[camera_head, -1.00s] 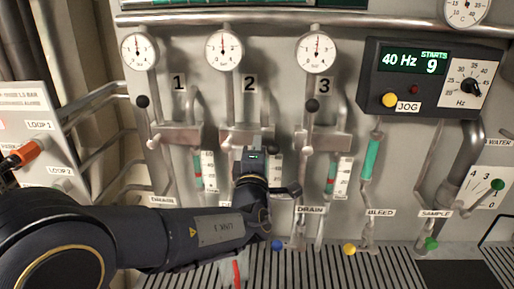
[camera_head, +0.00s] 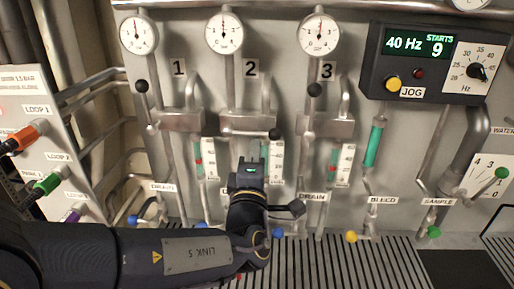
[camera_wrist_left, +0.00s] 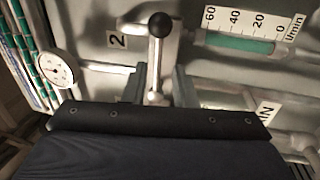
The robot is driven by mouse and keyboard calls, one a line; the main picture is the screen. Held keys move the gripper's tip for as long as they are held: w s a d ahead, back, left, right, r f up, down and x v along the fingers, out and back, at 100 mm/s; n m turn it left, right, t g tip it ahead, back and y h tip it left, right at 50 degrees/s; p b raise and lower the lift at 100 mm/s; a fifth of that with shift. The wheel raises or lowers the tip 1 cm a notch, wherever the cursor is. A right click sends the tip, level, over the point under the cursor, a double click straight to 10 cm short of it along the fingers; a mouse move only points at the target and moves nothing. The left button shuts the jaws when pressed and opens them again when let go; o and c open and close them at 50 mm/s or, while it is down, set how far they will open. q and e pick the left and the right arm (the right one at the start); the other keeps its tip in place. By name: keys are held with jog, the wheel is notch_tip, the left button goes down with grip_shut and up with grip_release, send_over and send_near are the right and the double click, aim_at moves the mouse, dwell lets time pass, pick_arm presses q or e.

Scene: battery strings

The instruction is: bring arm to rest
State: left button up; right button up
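My left arm comes in from the lower left in the head view. My left gripper (camera_head: 250,167) is in front of the pipes of line 2, its fingers mostly hidden from the head camera. In the left wrist view its two fingers (camera_wrist_left: 161,86) stand apart, with a gap on both sides of the line 2 lever's stem. That lever's black knob (camera_wrist_left: 160,25) lies beyond the fingertips. It also shows right of the gripper in the head view (camera_head: 274,134). Whether a finger touches the lever cannot be told. My right gripper is not in view.
Line 1 (camera_head: 142,86) and line 3 (camera_head: 315,89) have black-knobbed levers pointing up. A control box (camera_head: 434,62) reads 40 Hz and 9 starts. Drain, bleed and sample valves sit low. A side panel (camera_head: 30,100) with coloured connectors stands left.

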pick_arm(q)
jog(key=shift+s, duration=0.3)
